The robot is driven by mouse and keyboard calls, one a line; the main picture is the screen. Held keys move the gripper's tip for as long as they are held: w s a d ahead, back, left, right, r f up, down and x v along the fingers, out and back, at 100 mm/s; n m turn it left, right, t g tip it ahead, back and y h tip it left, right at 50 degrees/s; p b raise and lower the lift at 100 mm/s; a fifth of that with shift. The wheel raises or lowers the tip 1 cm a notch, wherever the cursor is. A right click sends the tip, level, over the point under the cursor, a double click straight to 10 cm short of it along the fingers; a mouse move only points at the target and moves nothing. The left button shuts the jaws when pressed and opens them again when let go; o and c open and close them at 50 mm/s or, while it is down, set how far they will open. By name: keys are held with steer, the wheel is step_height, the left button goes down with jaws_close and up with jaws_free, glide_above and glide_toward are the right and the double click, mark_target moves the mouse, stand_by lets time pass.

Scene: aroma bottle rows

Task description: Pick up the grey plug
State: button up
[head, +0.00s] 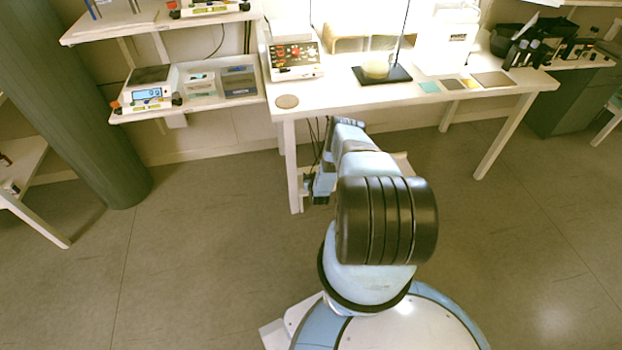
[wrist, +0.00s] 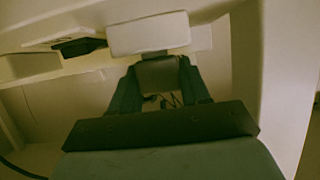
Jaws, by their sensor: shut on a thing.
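The grey plug (wrist: 158,74) shows in the wrist view as a dark grey block just below a white box (wrist: 148,33). My gripper (wrist: 157,82) has one finger on each side of the plug and is shut on it. I cannot tell whether the plug touches the white box or is apart from it. In the head view my gripper (head: 322,186) is low under the left end of the white table (head: 330,97), beside its front left leg. The plug cannot be made out there.
A black plug-like thing (wrist: 80,47) lies left of the white box. The table leg (head: 293,165) is close to my gripper. A shelf with a scale (head: 148,88) stands to the left. The floor in front is clear.

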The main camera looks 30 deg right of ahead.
steer(key=shift+r, duration=0.5)
steer(key=s+a+r, duration=0.5)
steer(key=s+r, duration=0.6)
steer(key=s, duration=0.2)
steer(key=shift+r, duration=0.25)
